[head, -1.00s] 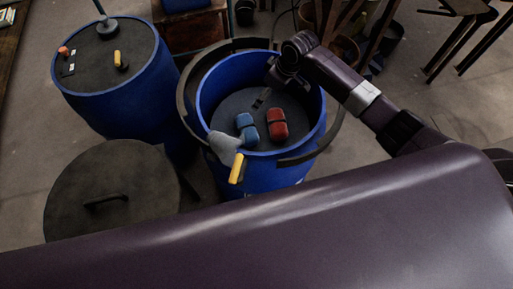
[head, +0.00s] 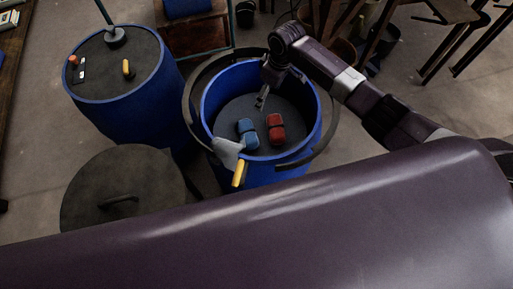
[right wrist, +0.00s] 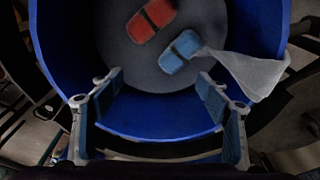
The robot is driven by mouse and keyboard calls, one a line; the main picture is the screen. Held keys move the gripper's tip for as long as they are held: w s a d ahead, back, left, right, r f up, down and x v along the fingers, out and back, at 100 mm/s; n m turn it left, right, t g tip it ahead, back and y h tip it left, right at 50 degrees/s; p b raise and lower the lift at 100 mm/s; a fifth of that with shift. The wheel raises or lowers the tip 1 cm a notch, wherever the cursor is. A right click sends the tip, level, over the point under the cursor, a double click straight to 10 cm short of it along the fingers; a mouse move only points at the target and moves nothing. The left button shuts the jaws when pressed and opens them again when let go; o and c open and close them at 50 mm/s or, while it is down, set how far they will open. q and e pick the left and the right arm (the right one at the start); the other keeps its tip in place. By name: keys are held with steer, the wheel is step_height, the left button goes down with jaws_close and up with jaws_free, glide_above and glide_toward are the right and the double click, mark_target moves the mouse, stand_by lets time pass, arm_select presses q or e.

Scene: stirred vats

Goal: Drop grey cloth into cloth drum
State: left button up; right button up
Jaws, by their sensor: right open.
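The grey cloth (head: 227,150) lies over the near-left rim of an open blue drum (head: 205,100). It also shows in the right wrist view (right wrist: 250,74), with one end by a blue bundle (head: 248,133) inside the drum. A red bundle (head: 276,130) lies beside the blue one on the dark drum floor. My right gripper (head: 260,101) is open and empty over the drum, towards its far side from the cloth. Its two fingers (right wrist: 160,95) stand wide apart in the right wrist view. My left gripper is not in view.
A yellow handle (head: 239,173) sits at the drum's near rim, and a dark curved rail (head: 191,97) runs around the drum. A lidded blue drum (head: 130,115) stands at left, a round dark lid (head: 120,180) in front of it. Wooden furniture (head: 455,25) stands behind.

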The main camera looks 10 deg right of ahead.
steer(key=shift+r, duration=0.1)
step_height(320, 180, up, 12)
steer(key=s+d, duration=0.1)
steer(key=shift+s, duration=0.2)
stand_by(0.4)
steer(key=shift+d, duration=0.15)
